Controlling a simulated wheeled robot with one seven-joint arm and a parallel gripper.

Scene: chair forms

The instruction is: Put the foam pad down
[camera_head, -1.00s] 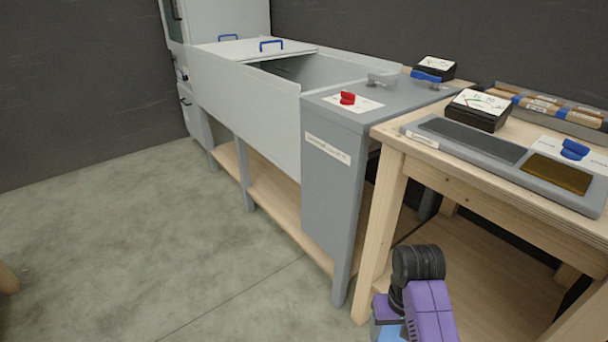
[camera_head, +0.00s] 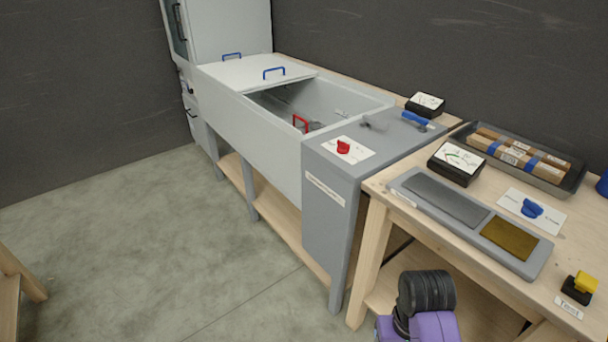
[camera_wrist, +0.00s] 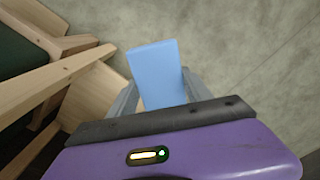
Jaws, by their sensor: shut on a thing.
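The foam pad (camera_wrist: 157,72) is a light blue block in the wrist view, between the two grey fingers of my gripper (camera_wrist: 160,92). My gripper is shut on it and holds it above the grey floor, beside wooden furniture. In the head view only the black and purple part of my arm shows at the bottom; the gripper and the pad are out of sight there.
A wooden table (camera_head: 460,265) on the right bears a grey tray with a dark and a brown pad (camera_head: 509,238), gauge boxes, a parcel tray (camera_head: 567,183) and a yellow-topped button. A grey tank (camera_head: 250,125) with red knob (camera_head: 343,147) stands beside it. Floor (camera_head: 130,250) at left is open.

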